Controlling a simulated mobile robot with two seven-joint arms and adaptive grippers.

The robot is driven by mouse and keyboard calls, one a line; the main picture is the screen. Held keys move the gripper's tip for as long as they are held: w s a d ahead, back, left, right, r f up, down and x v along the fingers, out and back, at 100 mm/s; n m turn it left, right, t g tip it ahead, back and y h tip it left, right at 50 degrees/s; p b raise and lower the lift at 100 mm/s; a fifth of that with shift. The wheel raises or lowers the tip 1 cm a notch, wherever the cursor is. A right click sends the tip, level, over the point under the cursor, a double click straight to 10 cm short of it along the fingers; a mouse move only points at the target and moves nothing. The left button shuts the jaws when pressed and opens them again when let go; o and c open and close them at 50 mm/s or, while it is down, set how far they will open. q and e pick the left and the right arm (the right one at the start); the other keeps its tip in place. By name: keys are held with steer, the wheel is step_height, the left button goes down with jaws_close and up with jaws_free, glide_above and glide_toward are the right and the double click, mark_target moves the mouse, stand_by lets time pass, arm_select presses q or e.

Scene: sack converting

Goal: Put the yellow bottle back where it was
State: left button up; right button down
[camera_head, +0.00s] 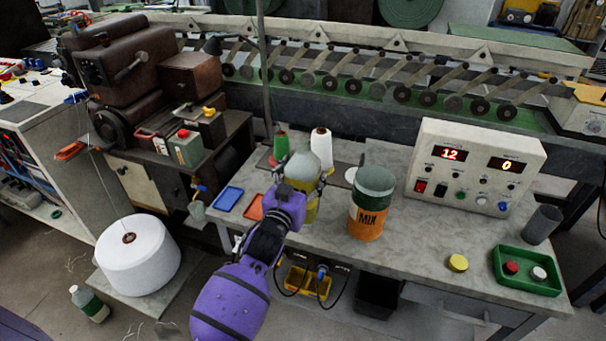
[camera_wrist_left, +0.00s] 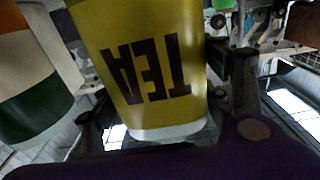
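The yellow bottle (camera_head: 311,208), with a pale greenish upper part, is at the front left of the grey worktable. It also shows in the left wrist view (camera_wrist_left: 150,65), where its TEA lettering appears upside down. My left gripper (camera_head: 304,176) reaches it from the front, with one finger on each side, and looks closed on it. The purple wrist hides part of the bottle and its base, so I cannot tell whether it touches the table. My right gripper is not in view.
The MIX container (camera_head: 367,222) stands close right of the bottle. A green spool (camera_head: 281,147) and white spool (camera_head: 321,148) stand behind it. Blue (camera_head: 228,198) and orange-red (camera_head: 255,208) trays lie left. Right are a control box (camera_head: 470,200), yellow lid (camera_head: 458,262) and green tray (camera_head: 528,286).

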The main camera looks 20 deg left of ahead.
arm_select(q)
steer(key=shift+o, duration=1)
steer(key=shift+r, duration=0.15)
steer(key=shift+s+r, duration=0.1)
steer(key=shift+s, duration=0.1)
steer(key=s, duration=1.1)
steer(key=s+a+f+g, duration=0.2)
steer(key=s+f+g, duration=0.3)
steer(key=s+f, duration=1.15)
steer(key=s+f+g, duration=0.2)
steer(key=s+f, duration=0.4)
steer(key=s, duration=0.3)
steer(key=s+f+g, duration=0.2)
steer(key=s+f, duration=0.4)
steer(key=s, duration=0.4)
steer(key=shift+s+d+f+g+y+b, duration=0.2)
steer(key=shift+d+f+g+y+b, duration=0.1)
steer(key=shift+d+g, duration=0.15)
